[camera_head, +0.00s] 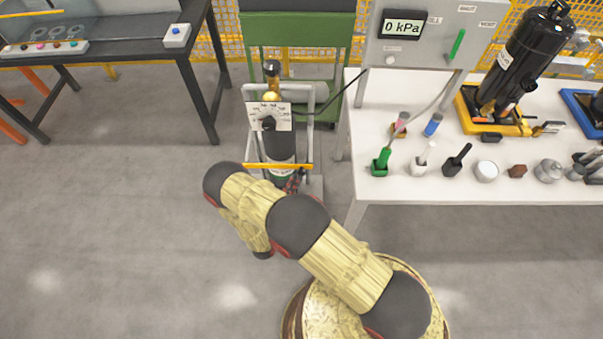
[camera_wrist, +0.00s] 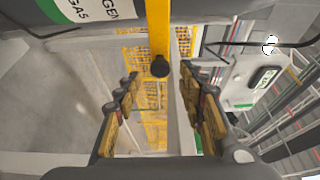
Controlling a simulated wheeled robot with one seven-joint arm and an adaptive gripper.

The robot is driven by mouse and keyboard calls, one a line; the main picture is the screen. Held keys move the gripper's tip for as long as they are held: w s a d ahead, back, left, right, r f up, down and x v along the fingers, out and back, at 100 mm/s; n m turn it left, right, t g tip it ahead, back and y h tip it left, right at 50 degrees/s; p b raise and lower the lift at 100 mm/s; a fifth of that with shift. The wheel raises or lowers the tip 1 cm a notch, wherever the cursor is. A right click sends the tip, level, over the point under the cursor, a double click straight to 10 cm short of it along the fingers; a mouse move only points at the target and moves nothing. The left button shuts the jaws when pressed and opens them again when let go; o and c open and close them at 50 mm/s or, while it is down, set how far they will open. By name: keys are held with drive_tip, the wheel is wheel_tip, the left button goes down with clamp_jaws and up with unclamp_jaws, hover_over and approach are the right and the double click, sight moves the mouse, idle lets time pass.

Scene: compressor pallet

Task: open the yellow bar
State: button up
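The yellow bar (camera_head: 285,166) runs across the front of a dark gas cylinder (camera_head: 279,145) on a grey cart, in the head view. In the wrist view the yellow bar (camera_wrist: 158,30) comes down from the top edge and stops at a dark round end, in line with the gap between my fingers. My gripper (camera_wrist: 160,88) is open, one finger on each side of that gap, with nothing held. I cannot tell whether the bar's end is between the fingertips or just beyond them. In the head view my arm mostly hides the gripper, close to the bar's right part.
The white table (camera_head: 480,185) with several small containers and a black compressor stands to the right. A dark bench (camera_head: 110,47) is at the upper left, a green cart (camera_head: 297,30) behind. The left floor is clear.

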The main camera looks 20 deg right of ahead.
sight(301, 175)
drive_tip(key=shift+b+x, duration=0.4)
drive_tip(key=shift+x, duration=2.65)
drive_tip(key=shift+c, duration=0.9)
drive_tip(key=c, duration=0.8)
clamp_jaws()
